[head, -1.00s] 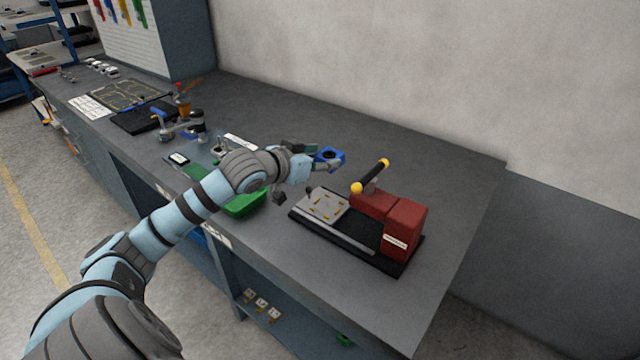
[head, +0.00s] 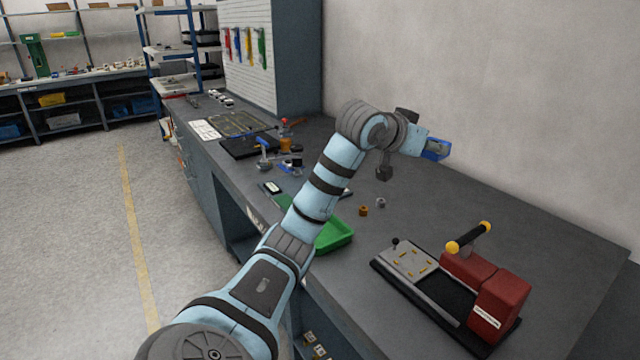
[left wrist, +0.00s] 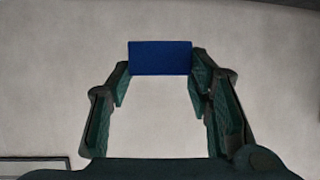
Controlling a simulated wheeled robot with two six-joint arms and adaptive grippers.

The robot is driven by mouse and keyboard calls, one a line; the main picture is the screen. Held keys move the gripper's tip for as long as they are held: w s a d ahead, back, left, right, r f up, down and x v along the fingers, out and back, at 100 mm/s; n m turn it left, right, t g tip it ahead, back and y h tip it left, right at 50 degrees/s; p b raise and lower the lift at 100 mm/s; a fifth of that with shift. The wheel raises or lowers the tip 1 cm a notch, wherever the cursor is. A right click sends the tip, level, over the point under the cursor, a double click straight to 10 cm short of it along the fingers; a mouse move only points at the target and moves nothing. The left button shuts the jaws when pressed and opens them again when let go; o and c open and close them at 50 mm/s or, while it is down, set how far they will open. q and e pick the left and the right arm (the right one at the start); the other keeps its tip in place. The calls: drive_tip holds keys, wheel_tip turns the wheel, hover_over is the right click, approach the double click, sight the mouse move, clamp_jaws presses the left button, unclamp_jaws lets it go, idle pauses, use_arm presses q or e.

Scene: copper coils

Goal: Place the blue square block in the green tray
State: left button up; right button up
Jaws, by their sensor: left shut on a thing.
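The blue square block (head: 436,150) is held by my left gripper (head: 428,147), raised above the far side of the bench, near the wall. In the left wrist view the block (left wrist: 160,58) sits between the fingertips of the left gripper (left wrist: 160,76), with pale wall behind it. The green tray (head: 334,236) lies on the bench near its front edge, partly hidden behind my left arm. The block is apart from the tray, to its right and farther back. My right gripper is in neither view.
A red press-like fixture (head: 498,302) with a yellow-ended handle stands on a black base at right. Two small rings, one copper (head: 363,211) and one grey (head: 381,202), lie behind the tray. Tools and a black mat (head: 250,145) lie farther left. The bench's back right is clear.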

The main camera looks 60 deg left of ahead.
use_arm(q)
drive_tip(key=w+a+n+y+b, duration=0.1)
drive_tip(key=a+n+y+b, duration=0.25)
drive_tip(key=a, duration=0.35)
drive_tip(key=n+g+y+b, duration=0.4)
drive_tip(key=n+g+y, duration=0.4)
drive_tip(key=n+g, duration=0.5)
hover_over(335, 233)
drive_tip(key=s+a, duration=0.2)
drive_tip(key=s, duration=0.1)
wheel_tip(335, 233, down, 9)
drive_tip(key=f+b, duration=0.1)
drive_tip(key=f, duration=0.5)
drive_tip(key=f+b, duration=0.2)
drive_tip(key=f, duration=0.5)
drive_tip(key=s+f+b, duration=0.1)
drive_tip(key=f+b, duration=0.1)
drive_tip(key=f, duration=0.4)
drive_tip(key=shift+d+f, duration=0.1)
drive_tip(key=shift+f, duration=0.35)
